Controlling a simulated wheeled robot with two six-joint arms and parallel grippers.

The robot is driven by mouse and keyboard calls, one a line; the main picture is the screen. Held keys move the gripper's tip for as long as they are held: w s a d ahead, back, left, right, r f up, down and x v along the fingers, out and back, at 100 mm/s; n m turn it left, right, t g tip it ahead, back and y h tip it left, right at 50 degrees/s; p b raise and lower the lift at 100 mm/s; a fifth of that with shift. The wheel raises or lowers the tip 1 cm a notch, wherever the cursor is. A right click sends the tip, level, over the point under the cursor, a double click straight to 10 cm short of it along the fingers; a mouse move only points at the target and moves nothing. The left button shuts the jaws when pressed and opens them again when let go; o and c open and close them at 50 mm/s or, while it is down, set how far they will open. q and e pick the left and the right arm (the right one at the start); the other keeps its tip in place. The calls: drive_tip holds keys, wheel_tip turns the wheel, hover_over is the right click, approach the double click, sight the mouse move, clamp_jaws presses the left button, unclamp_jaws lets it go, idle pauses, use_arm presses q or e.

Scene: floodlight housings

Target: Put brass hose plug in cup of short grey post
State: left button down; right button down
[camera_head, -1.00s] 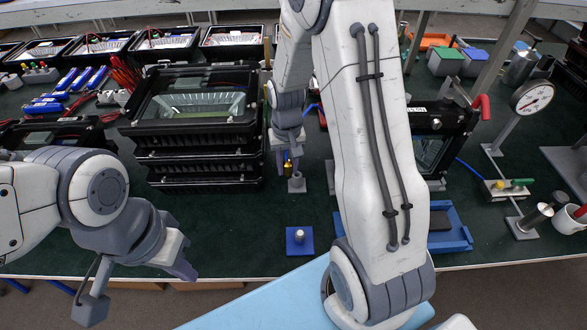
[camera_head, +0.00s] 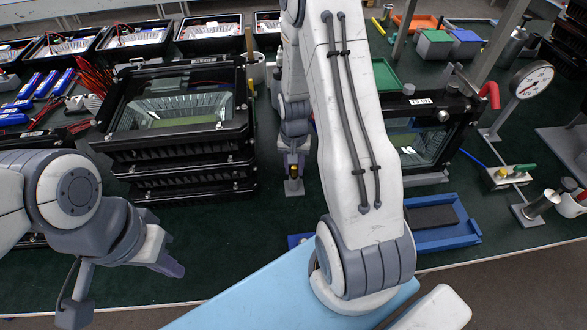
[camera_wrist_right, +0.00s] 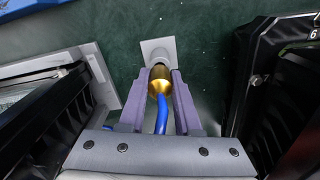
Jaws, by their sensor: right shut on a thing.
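The brass hose plug (camera_wrist_right: 158,80) is gripped between the two fingers of my right gripper (camera_wrist_right: 158,102) in the right wrist view, with a blue hose (camera_wrist_right: 161,115) running from it. A short grey post with a square base (camera_wrist_right: 157,46) stands just beyond the plug and lines up with it. In the head view the same post base (camera_head: 293,188) shows directly below my right gripper (camera_head: 293,160). The cup is hidden by the plug, so I cannot tell whether the plug is in it. My left gripper (camera_head: 170,265) hangs at the lower left, away from these things; its opening is unclear.
Stacked black floodlight housings (camera_head: 180,120) stand left of the post, and another housing (camera_head: 425,135) is at its right. A blue tray (camera_head: 445,225) lies at the front right. A pressure gauge (camera_head: 531,80) stands at the right. Green table is clear in front of the post.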

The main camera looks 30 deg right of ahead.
drive_tip(key=shift+f, duration=0.55)
drive_tip(key=shift+f, duration=0.1)
drive_tip(key=c, duration=0.6)
unclamp_jaws()
wheel_tip(320, 180, up, 12)
drive_tip(key=shift+s+r+b, duration=0.1)
drive_tip(key=shift+r+b, duration=0.05)
drive_tip(key=shift+b, duration=0.25)
